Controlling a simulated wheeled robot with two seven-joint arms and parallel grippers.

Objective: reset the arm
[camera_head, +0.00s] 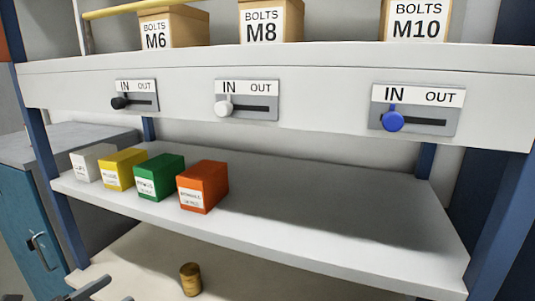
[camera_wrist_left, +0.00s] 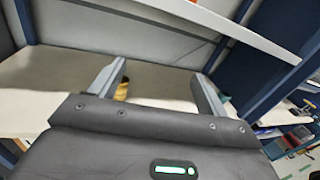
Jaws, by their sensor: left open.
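My left gripper (camera_head: 107,292) shows only its grey fingertips at the bottom left edge of the head view, over the lower shelf. In the left wrist view its two fingers (camera_wrist_left: 158,84) stand wide apart with nothing between them touching either one. A small brown-gold cylinder (camera_head: 190,279) stands upright on the lower shelf, right of the fingertips. A tan piece (camera_wrist_left: 122,90) shows partly behind the left finger in the wrist view; I cannot tell for sure that it is the cylinder. My right gripper is not in view.
Above is a shelf (camera_head: 330,213) with white, yellow, green and orange boxes (camera_head: 203,187). The beam holds black, white and blue sliders (camera_head: 392,121), all at IN. Bolt bins (camera_head: 269,21) stand on top. Blue posts (camera_head: 500,220) flank the rack; a teal cabinet (camera_head: 25,222) stands left.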

